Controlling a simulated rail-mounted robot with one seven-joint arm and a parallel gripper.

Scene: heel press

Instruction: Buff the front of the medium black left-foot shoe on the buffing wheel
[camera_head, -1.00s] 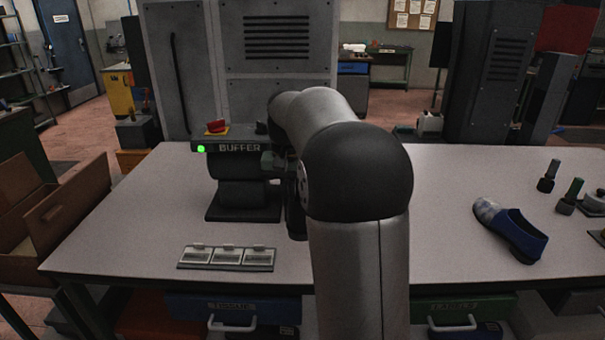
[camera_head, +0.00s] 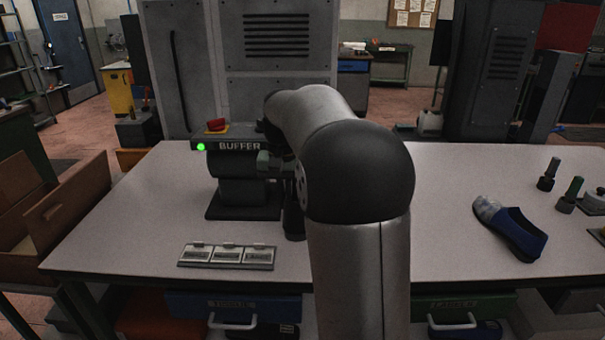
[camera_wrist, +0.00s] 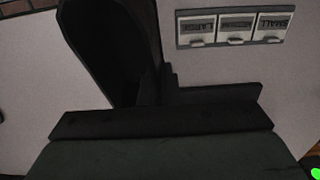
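The black shoe (camera_wrist: 108,45) fills the upper left of the wrist view, its opening facing the camera. My gripper (camera_wrist: 165,90) is at the shoe's near end and appears shut on its wall; the far finger is hidden. In the head view my arm covers most of the gripper, and a dark shape (camera_head: 294,215) beside the buffer may be the shoe. The buffer (camera_head: 240,185) stands on the table with a green light lit and a red button on top. I cannot make out its wheel behind my arm, or whether the shoe touches it.
A tray of three labelled tags (camera_head: 227,255) lies at the table's front left; it also shows in the wrist view (camera_wrist: 235,27). A blue shoe with a pale toe (camera_head: 510,228) and several dark posts (camera_head: 548,176) stand at the right. The table (camera_head: 445,205) between is clear.

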